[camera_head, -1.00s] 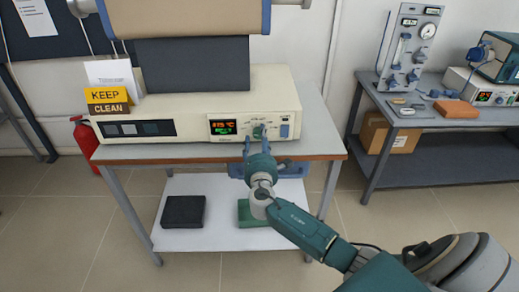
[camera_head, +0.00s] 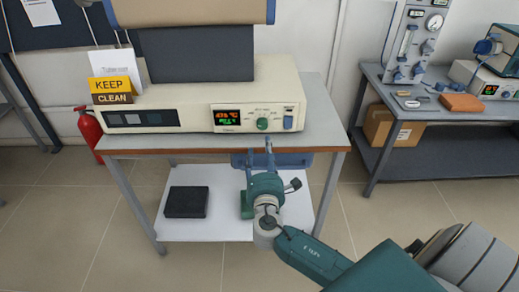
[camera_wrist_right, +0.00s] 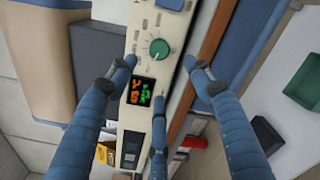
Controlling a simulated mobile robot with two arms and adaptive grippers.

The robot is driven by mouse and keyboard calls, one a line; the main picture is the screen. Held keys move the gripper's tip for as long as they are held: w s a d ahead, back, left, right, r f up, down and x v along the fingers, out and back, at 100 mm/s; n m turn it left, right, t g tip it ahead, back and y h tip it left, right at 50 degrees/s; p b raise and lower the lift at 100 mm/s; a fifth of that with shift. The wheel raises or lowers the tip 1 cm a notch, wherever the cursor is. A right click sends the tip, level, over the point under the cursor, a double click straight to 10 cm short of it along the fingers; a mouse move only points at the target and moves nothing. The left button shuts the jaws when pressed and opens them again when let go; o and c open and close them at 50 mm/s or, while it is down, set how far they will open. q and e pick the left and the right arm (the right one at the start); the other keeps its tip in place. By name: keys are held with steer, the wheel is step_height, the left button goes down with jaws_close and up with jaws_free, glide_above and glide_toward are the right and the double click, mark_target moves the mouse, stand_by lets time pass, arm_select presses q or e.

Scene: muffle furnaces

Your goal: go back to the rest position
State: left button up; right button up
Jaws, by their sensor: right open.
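My right gripper (camera_head: 264,156) is in front of the table's front edge, below the control panel of the cream furnace (camera_head: 190,104). Its blue fingers are apart, with nothing between them. In the right wrist view, the open fingers (camera_wrist_right: 160,75) show with the green knob (camera_wrist_right: 159,49) beyond them, apart from it. In the head view the green knob (camera_head: 262,124) is fully visible, right of the lit display (camera_head: 228,117). My left gripper is not in view.
The furnace stands on a table (camera_head: 325,130) with a white lower shelf (camera_head: 225,195) holding a black block (camera_head: 186,201). A red extinguisher (camera_head: 88,130) stands at left. A second bench (camera_head: 440,107) with instruments is at right. Floor in front is open.

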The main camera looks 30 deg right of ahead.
steer(key=s+f+m+g+y, duration=0.1)
steer(key=s+f+g+y, duration=0.15)
steer(key=f, duration=0.85)
steer(key=s+f+m+g+y, duration=0.1)
steer(key=s+f+m+g, duration=0.15)
steer(key=f, duration=0.95)
steer(key=s+a+f+m+g+y, duration=0.2)
steer(key=s+a+f+m+g, duration=0.1)
steer(key=s+f, duration=1.05)
steer(key=s+a+f+m+g+y, duration=0.1)
steer(key=s+a+f+m+g, duration=0.1)
steer(key=s+f, duration=0.4)
steer(key=s+a+f+m+g+y, duration=0.1)
steer(key=s+a+f+m, duration=0.3)
steer(key=s, duration=1.1)
steer(key=s+a+f+m+g+y, duration=0.1)
steer(key=s+a+f+m+g, duration=0.2)
steer(key=s+f, duration=0.6)
steer(key=shift+s+a+f+m+y, duration=0.35)
steer(key=shift+s+a+m, duration=0.2)
steer(key=shift+s+m, duration=0.6)
